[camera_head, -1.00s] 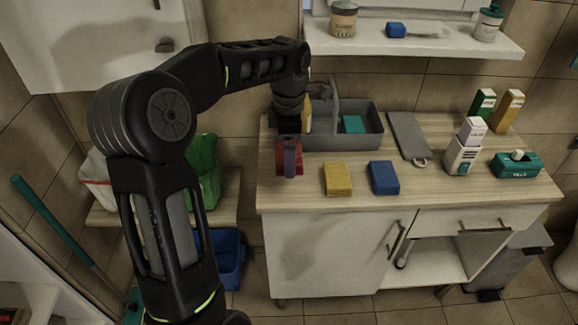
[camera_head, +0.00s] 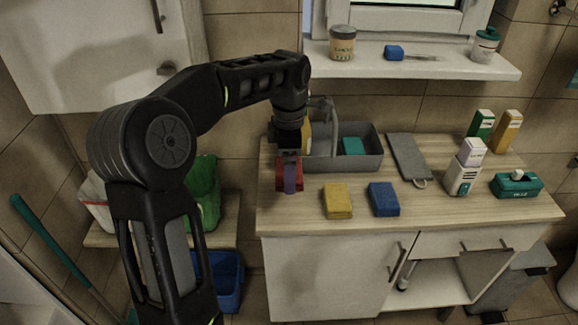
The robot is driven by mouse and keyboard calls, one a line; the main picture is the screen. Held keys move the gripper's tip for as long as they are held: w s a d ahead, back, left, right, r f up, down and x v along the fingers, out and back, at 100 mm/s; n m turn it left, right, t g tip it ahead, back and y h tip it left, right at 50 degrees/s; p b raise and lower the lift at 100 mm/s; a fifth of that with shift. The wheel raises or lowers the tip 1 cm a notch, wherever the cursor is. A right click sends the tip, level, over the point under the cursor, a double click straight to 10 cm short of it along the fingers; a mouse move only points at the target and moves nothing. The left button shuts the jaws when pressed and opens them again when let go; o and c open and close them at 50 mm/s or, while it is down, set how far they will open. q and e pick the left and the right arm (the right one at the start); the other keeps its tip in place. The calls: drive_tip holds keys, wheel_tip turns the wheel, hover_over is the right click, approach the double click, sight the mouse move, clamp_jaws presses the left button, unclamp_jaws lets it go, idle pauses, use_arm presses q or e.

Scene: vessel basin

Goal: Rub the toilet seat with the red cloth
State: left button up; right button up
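The red cloth (camera_head: 281,174) is at the front left of the wooden counter, by the grey basin. My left gripper (camera_head: 289,160) points down from above it, with red showing on both sides of a purplish strip at the fingers. The gripper appears shut on the red cloth, close over the counter; a gap beneath is hard to judge. My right gripper is out of view. A white rounded shape (camera_head: 570,288) is cut off at the lower right edge; it may be part of the toilet, but no seat can be made out.
A yellow cloth or sponge (camera_head: 338,201) and a blue one (camera_head: 384,199) lie right of the red cloth. The grey basin (camera_head: 375,160) with tap stands behind. A grey board (camera_head: 408,158), bottles and a teal tissue box (camera_head: 517,186) are farther right. A bin (camera_head: 510,280) stands lower right.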

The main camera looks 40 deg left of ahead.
use_arm(q)
drive_tip(key=shift+c, duration=1.4)
drive_tip(key=shift+w+d+f+m, duration=0.2)
drive_tip(key=shift+d+m, duration=0.3)
drive_tip(key=shift+m, duration=0.2)
drive_tip(key=w+d+f+m, duration=0.1)
drive_tip(key=d+m, duration=0.4)
drive_tip(key=m, duration=0.2)
drive_tip(key=w+d+f+m, duration=0.1)
drive_tip(key=d+m, duration=0.4)
drive_tip(key=m, duration=0.3)
drive_tip(key=w+d+f+m, duration=0.1)
drive_tip(key=d+m, duration=0.4)
drive_tip(key=m, duration=0.3)
drive_tip(key=shift+w+d+f, duration=0.15)
drive_tip(key=shift+w+d, duration=0.05)
drive_tip(key=shift+d, duration=0.2)
drive_tip(key=shift+d+m, duration=0.25)
drive_tip(key=shift+m, duration=0.25)
